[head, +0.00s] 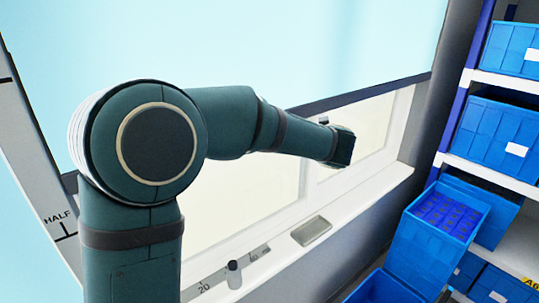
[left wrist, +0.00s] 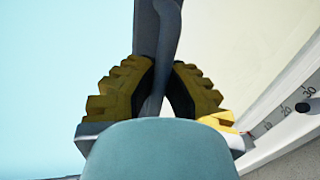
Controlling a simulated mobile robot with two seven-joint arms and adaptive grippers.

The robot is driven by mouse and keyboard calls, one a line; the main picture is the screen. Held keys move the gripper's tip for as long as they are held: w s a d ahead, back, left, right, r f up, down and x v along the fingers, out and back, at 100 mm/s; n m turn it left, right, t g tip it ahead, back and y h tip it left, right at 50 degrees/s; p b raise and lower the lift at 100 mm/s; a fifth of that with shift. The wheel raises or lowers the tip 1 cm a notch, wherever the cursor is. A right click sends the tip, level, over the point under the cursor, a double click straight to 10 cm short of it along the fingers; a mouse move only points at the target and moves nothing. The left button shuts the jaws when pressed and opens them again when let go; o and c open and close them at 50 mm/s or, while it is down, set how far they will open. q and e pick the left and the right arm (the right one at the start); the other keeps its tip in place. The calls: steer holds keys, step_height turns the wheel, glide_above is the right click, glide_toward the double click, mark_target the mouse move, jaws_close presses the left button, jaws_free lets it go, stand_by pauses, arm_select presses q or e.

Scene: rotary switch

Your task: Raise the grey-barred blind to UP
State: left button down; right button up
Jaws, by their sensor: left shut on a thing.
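The light blue blind (head: 300,45) hangs over the upper part of the window. Its dark grey bar (head: 385,90) slants across the head view, with the left end by the frame above the "HALF" mark (head: 57,217). My left arm crosses in front of it, and its far end shows near the bar's right part; the fingers cannot be made out there. In the left wrist view my left gripper (left wrist: 163,70) has yellow-ridged fingers closed around a grey part of the bar (left wrist: 160,20). The blind is to its left and cream window to its right. My right gripper is in no view.
A white sill carries a number scale, a small dark-topped knob (head: 234,275) and a grey tray (head: 312,231). The knob also shows in the left wrist view (left wrist: 302,107). Shelves with blue bins (head: 500,130) stand at the right.

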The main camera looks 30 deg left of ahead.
arm_select(q)
step_height(320, 180, up, 20)
steer(key=shift+r, duration=0.2)
steer(key=c, duration=1.2)
jaws_free()
steer(key=shift+r, duration=0.1)
steer(key=shift+o, duration=1)
steer(key=shift+d, duration=0.2)
steer(key=shift+a, duration=0.1)
steer(key=v, duration=1.2)
